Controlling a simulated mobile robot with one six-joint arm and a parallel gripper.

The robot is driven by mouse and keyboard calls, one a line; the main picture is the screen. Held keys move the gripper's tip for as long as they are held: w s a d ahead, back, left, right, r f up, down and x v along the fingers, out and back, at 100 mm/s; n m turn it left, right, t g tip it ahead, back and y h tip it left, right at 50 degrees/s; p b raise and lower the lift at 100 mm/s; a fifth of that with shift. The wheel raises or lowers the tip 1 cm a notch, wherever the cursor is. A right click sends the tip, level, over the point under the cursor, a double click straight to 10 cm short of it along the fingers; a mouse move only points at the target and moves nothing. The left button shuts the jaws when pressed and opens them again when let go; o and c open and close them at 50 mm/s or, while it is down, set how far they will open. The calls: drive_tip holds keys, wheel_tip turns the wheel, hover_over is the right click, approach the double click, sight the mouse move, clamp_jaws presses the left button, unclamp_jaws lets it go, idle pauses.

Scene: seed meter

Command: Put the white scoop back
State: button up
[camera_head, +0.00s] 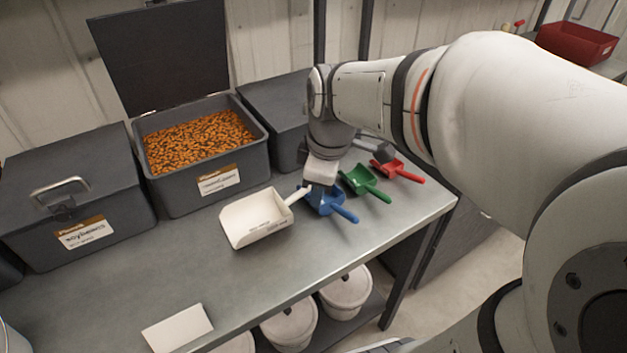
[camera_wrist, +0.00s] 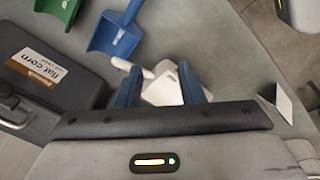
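The white scoop (camera_head: 256,220) rests on the grey bench in front of the open seed bin. Its short handle (camera_head: 295,196) points right toward the blue scoop (camera_head: 324,203). In the wrist view the white scoop (camera_wrist: 163,88) shows past and between my fingers, partly hidden by my gripper; its handle lies toward the upper left. My gripper (camera_wrist: 161,88) has its two fingers apart and appears empty. In the head view the wrist hangs over the bench by the blue scoop, and the fingertips are hard to make out.
The blue, green (camera_head: 362,183) and red (camera_head: 399,170) scoops lie in a row at right. The open bin (camera_head: 206,186) holds orange seeds, with closed bins (camera_head: 82,195) beside it. A white card (camera_head: 177,328) stands at the front edge.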

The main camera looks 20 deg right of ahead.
drive_tip(key=s+f+m, duration=0.3)
drive_tip(key=s+m, duration=0.5)
drive_tip(key=m, duration=0.4)
drive_tip(key=shift+d+f+h, duration=0.25)
drive_tip(key=shift+d+h, duration=0.05)
wheel_tip(320, 180, up, 4)
drive_tip(key=p, duration=0.3)
drive_tip(key=shift+s+p, duration=0.1)
drive_tip(key=shift+p, duration=0.3)
drive_tip(key=shift+c, duration=0.3)
